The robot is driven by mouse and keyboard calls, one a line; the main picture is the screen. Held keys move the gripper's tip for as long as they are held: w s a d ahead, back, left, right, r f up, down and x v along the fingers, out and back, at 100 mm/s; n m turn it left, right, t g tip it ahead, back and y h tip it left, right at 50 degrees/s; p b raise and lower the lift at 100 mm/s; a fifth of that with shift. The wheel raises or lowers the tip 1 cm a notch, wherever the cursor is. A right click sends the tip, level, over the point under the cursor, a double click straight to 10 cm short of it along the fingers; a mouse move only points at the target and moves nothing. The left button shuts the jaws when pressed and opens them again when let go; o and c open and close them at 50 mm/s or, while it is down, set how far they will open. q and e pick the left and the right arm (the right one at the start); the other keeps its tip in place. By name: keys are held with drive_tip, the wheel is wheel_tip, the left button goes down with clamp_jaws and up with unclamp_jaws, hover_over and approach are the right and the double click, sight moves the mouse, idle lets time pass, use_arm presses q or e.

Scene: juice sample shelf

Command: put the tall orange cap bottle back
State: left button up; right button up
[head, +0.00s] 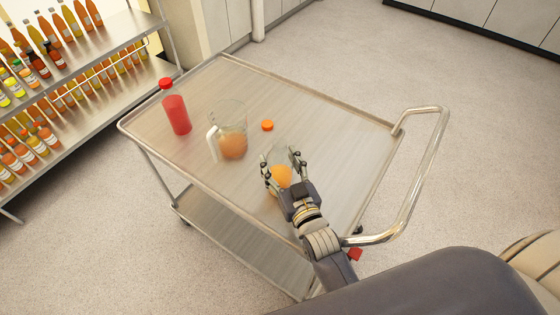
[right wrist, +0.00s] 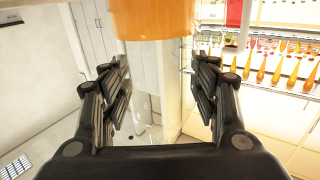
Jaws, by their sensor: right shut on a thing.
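My right gripper (head: 283,166) is over the near part of the cart top, shut around a clear container with orange liquid (head: 281,175), which I take to be the bottle. The gripper hides much of its shape. In the right wrist view the orange liquid (right wrist: 152,18) fills the top, between and beyond the fingers (right wrist: 160,85). A loose orange cap (head: 267,125) lies on the cart top, just beyond the gripper and apart from it. My left gripper is not in view.
The metal cart (head: 315,100) also bears a red bottle (head: 177,115) and a clear jug (head: 232,146) part full of orange liquid. A shelf rack (head: 75,72) with several juice bottles stands at left. A bent handle (head: 425,170) rises at the cart's right. The cart top's far right is clear.

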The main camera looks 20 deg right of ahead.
drive_tip(key=shift+f, duration=0.1)
drive_tip(key=o, duration=1.5)
drive_tip(key=shift+s, duration=0.3)
drive_tip(key=shift+s+d+b, duration=0.15)
drive_tip(key=shift+s+b, duration=0.25)
drive_tip(key=shift+s, duration=1.35)
drive_tip(key=shift+s+d+b, duration=0.1)
drive_tip(key=shift+s+b, duration=0.25)
drive_tip(key=shift+s, duration=1.4)
